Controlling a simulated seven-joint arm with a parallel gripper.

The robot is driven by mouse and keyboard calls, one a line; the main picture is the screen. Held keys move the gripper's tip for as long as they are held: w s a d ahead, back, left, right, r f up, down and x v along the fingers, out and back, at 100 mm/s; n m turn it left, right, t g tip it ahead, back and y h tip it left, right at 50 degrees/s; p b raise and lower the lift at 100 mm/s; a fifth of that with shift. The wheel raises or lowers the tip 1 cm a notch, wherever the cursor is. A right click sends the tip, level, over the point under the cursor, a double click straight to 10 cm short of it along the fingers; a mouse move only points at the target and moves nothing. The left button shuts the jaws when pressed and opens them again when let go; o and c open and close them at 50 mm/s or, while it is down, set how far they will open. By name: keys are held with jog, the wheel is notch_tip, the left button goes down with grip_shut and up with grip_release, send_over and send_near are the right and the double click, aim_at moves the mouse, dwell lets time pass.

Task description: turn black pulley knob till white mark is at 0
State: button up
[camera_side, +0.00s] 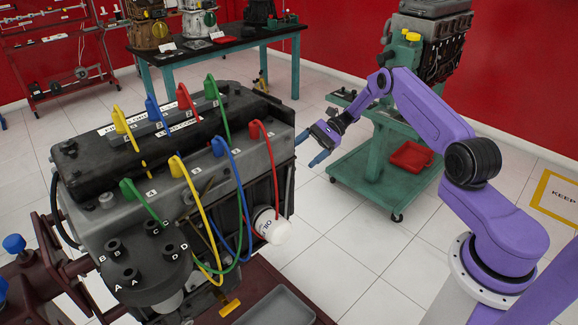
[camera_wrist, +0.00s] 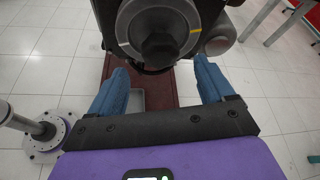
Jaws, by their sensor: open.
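The black pulley knob (camera_wrist: 158,45) shows at the top middle of the wrist view, a dark hex-shaped boss at the centre of a round grey-rimmed pulley. A short yellow mark (camera_wrist: 195,30) lies on the pulley's right side. In the side view the pulley is hidden at the far end of the engine (camera_side: 85,190). My gripper (camera_wrist: 160,88) is open, its blue fingers apart below the knob, one to each side, with nothing between them. In the side view my gripper (camera_side: 309,147) is just right of the engine.
Coloured leads and a white oil filter (camera_side: 273,226) are on the engine's near side. A grey tray (camera_side: 275,308) lies below the engine. A green cart (camera_side: 385,165) with a red tray stands behind my arm. A table (camera_side: 225,45) stands at the back.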

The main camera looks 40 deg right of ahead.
jog(key=x, duration=0.7)
jog(key=shift+a+f, duration=0.1)
jog(key=c, duration=1)
